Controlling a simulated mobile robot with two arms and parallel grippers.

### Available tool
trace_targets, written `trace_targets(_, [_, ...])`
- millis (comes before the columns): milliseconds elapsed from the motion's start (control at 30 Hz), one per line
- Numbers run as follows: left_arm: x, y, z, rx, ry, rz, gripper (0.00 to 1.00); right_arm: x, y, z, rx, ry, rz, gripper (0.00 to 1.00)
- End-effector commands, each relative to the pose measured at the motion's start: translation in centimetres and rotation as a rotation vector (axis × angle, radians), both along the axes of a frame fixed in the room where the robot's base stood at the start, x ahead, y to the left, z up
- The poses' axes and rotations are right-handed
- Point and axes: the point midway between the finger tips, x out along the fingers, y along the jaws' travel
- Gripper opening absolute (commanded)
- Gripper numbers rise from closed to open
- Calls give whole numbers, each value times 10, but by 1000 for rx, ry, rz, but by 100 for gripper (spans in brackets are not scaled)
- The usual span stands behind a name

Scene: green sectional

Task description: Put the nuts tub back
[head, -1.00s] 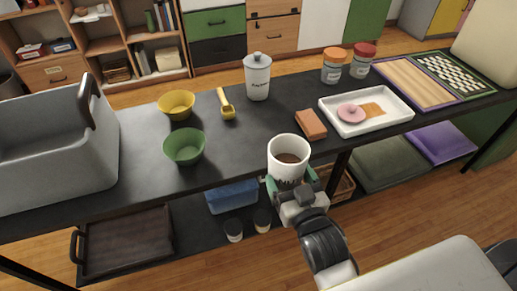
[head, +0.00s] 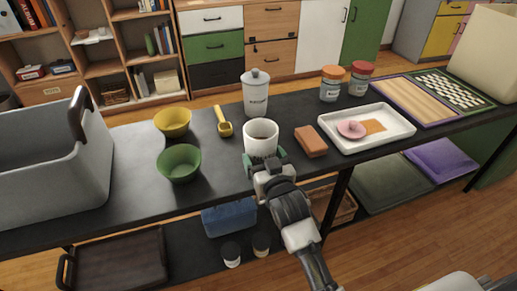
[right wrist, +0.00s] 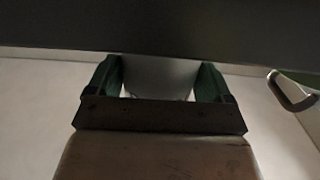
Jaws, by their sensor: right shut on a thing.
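The nuts tub (head: 261,145), a white cup-like container, is at the front edge of the dark table (head: 130,195), upright. Its open top faces up and its inside looks pale; I cannot make out contents. My right gripper (head: 263,160) is shut on it from the front, with green fingers on either side. In the right wrist view the tub (right wrist: 160,78) shows between the fingertips of the right gripper (right wrist: 158,82). I cannot tell whether its base touches the table. My left gripper is not in view.
A lidded white canister (head: 255,95) stands behind the tub. A brown block (head: 311,142) is to its right, a green bowl (head: 179,164) and yellow scoop (head: 223,124) to its left. Two jars (head: 331,85) stand behind the white tray (head: 395,137). A grey crate (head: 60,170) is far left.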

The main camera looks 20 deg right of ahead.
Motion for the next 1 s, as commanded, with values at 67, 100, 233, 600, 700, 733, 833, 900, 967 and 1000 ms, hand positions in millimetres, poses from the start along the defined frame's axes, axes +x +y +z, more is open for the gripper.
trace_targets(67, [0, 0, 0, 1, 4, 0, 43, 12, 0, 2, 0, -5, 0, 48])
trace_targets(100, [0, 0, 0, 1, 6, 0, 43, 19, 0, 2, 0, -6, 0, 48])
trace_targets(233, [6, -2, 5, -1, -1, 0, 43, 37, 1, 1, 1, -5, 0, 48])
trace_targets(600, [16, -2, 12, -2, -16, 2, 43, 40, 1, -1, 1, -3, 0, 48])
trace_targets(700, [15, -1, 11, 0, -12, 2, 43, 40, 1, -5, 1, 0, 0, 83])
trace_targets(733, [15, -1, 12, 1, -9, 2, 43, 40, 1, -4, 1, 0, 0, 88])
trace_targets(833, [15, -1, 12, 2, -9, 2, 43, 40, 1, -4, 1, 0, 0, 100])
trace_targets(900, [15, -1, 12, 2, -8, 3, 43, 40, 1, -4, 1, -1, 0, 100])
trace_targets(967, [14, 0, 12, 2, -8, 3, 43, 40, 1, -4, 1, -1, 0, 100])
trace_targets(1000, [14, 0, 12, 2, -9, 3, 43, 40, 1, -4, 1, -1, 0, 100])
